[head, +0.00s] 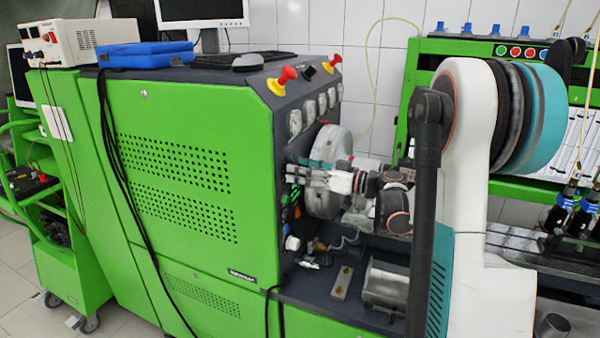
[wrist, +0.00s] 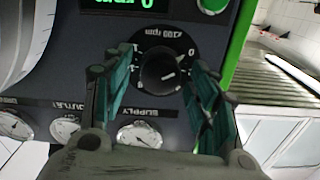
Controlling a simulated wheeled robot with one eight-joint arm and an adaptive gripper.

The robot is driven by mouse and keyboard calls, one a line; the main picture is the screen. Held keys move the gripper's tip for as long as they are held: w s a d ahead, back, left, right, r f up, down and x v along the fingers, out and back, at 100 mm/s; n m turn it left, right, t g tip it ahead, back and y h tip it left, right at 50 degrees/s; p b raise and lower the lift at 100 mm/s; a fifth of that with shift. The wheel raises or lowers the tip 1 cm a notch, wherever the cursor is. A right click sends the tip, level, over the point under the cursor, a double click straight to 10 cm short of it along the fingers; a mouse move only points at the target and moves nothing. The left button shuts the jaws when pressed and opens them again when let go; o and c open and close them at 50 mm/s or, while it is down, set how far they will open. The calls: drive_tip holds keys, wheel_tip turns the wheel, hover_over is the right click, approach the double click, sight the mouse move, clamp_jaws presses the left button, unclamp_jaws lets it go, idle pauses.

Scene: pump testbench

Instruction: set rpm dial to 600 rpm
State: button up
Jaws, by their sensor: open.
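The rpm dial (wrist: 162,72) is a round black knob on the dark panel in the wrist view. The label "x100 rpm" is printed upside down above it, with scale marks around it. A light pointer mark sits on the knob's right side, and I cannot read its setting exactly. A green digital display (wrist: 115,3) above is cut off by the frame edge. My gripper (wrist: 158,88) is open, with one teal finger on each side of the knob. I cannot tell whether the fingers touch it. In the head view my gripper (head: 300,172) is at the panel, and the dial is hidden.
Pressure gauges (wrist: 140,135) line the panel below the dial in the wrist view. A large round grey wheel (head: 328,200) stands close beside my gripper. Red emergency knobs (head: 284,77) top the green cabinet (head: 190,180). Cables and fittings lie below the panel.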

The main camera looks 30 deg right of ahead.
drive_tip(key=shift+w+a, duration=0.2)
drive_tip(key=shift+w, duration=0.05)
drive_tip(key=c, duration=1.1)
drive_tip(key=shift+o, duration=0.2)
drive_tip(key=shift+m, duration=0.3)
drive_tip(key=m+b, duration=0.2)
drive_tip(key=m, duration=2)
drive_tip(key=shift+f+m, duration=0.1)
drive_tip(key=shift+m, duration=0.5)
